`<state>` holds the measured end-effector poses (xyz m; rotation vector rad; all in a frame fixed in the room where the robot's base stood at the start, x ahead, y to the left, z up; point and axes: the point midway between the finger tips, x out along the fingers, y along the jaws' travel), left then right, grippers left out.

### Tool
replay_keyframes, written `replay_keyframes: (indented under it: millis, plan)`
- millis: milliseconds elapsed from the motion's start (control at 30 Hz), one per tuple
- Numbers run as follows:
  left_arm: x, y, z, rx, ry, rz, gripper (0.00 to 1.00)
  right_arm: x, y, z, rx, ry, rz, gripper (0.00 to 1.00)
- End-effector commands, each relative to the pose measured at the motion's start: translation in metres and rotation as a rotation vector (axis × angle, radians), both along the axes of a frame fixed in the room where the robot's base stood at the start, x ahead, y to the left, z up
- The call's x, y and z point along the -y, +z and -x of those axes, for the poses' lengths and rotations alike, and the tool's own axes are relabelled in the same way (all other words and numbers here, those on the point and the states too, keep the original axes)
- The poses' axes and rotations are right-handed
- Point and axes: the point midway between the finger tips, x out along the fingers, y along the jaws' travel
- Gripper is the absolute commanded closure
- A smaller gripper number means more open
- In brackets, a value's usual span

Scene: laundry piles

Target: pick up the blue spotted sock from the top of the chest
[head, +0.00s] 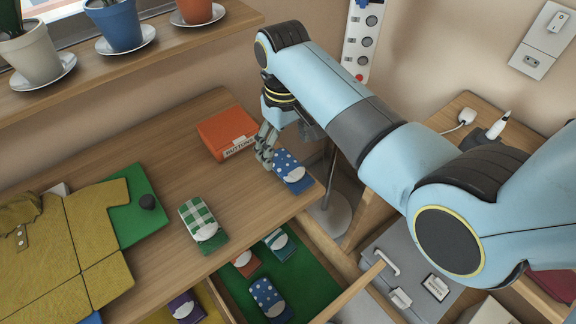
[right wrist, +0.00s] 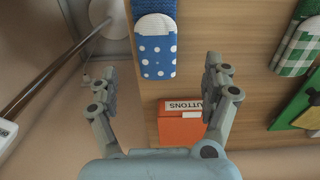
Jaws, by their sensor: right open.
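The blue spotted sock (head: 285,164), blue with white dots and a pale band, lies folded on the chest top (head: 165,145) near its right front corner. It also shows in the right wrist view (right wrist: 157,52), ahead of and between the two spread fingers. My right gripper (head: 266,152) is open and empty, at the left of the sock in the head view, pointing down. I cannot tell whether a finger touches it. A second blue spotted sock (head: 268,296) lies in the open drawer below. My left gripper is not in view.
An orange box labelled BUTTONS (head: 222,130) stands close behind the sock. A green checked sock (head: 200,219) lies to the left, beyond it a mustard shirt (head: 65,250) on a green board. The open green-lined drawer (head: 312,275) holds several socks. A shelf with pots (head: 120,25) is behind.

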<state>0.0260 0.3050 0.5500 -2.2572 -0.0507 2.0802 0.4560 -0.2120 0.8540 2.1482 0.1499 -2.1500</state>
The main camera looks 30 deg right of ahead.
Motion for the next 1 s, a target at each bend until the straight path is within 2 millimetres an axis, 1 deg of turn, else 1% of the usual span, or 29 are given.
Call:
replay_keyframes:
  millis: [33,133,233,367,400,500,600,767,1000]
  plan:
    - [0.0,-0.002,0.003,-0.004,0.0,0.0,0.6,0.0,-0.006,0.0,-0.001,0.0,0.0,0.17]
    - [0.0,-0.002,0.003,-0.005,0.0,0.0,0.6,0.001,-0.012,0.001,0.0,0.0,0.0,0.17]
    - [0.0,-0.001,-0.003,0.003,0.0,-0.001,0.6,0.003,-0.023,0.004,-0.002,-0.001,0.0,0.17]
    - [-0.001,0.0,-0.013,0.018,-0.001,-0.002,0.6,0.006,-0.044,0.01,-0.001,-0.001,-0.001,0.17]
    - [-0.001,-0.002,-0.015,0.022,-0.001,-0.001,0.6,0.006,-0.05,0.009,0.0,0.0,-0.001,0.17]
    - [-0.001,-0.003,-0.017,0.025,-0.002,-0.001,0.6,0.006,-0.06,0.009,0.001,-0.001,-0.001,0.17]
    - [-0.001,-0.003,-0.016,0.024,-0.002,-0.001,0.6,0.006,-0.063,0.009,0.002,-0.001,-0.001,0.17]
    - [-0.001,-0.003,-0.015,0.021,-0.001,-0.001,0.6,0.006,-0.063,0.009,0.002,-0.001,0.0,0.17]
    - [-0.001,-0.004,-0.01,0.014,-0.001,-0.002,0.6,0.006,-0.062,0.009,0.002,-0.001,0.0,0.49]
